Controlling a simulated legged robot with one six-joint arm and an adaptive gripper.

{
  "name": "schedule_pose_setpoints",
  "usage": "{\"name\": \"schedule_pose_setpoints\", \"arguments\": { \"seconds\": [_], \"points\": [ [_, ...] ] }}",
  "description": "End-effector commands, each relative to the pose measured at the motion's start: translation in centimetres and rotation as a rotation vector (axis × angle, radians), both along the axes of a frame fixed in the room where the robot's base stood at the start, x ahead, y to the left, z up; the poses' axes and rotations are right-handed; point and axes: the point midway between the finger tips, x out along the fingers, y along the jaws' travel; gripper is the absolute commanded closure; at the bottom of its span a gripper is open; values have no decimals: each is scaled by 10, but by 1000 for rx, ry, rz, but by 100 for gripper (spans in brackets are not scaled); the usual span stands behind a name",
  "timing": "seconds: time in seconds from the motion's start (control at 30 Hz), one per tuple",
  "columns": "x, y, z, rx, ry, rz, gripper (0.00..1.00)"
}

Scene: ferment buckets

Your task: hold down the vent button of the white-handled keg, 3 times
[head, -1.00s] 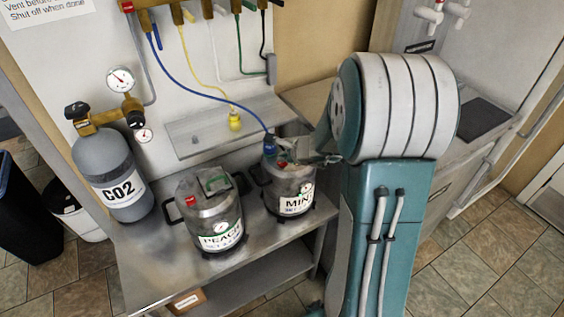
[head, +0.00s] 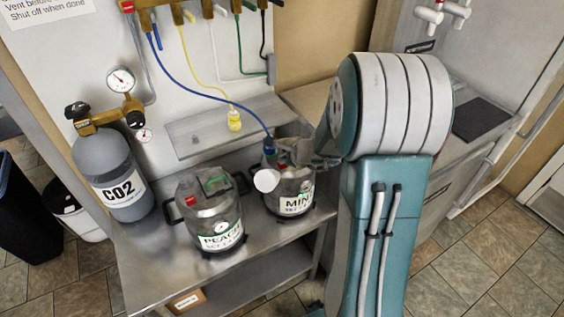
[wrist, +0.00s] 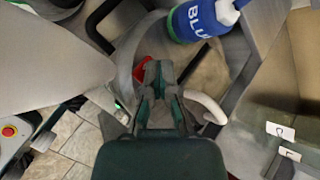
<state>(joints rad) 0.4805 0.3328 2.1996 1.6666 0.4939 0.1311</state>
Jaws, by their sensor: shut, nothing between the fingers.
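The keg labelled MINT (head: 296,203) stands on the steel bench, to the right of the PEACH keg. In the wrist view its curved white handle (wrist: 207,106) shows right of my gripper (wrist: 158,80). A red piece on the keg top (wrist: 141,68), which looks like the vent button, lies at the left fingertip, partly covered. I cannot tell whether the finger touches it. My gripper is shut and empty, pointing at the keg top.
A blue connector (wrist: 200,20) with a blue hose stands close beyond the fingers. The PEACH keg (head: 215,213) with a green handle is left on the bench (head: 150,275). The CO2 cylinder (head: 112,175) stands farther left. A yellow connector (head: 234,120) is behind.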

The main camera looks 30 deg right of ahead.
Motion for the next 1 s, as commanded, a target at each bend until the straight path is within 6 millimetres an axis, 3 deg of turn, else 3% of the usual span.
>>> {"name": "schedule_pose_setpoints", "arguments": {
  "seconds": [1.0],
  "points": [
    [0, 0, 20, -1, 1, -1, 100]
  ]
}}
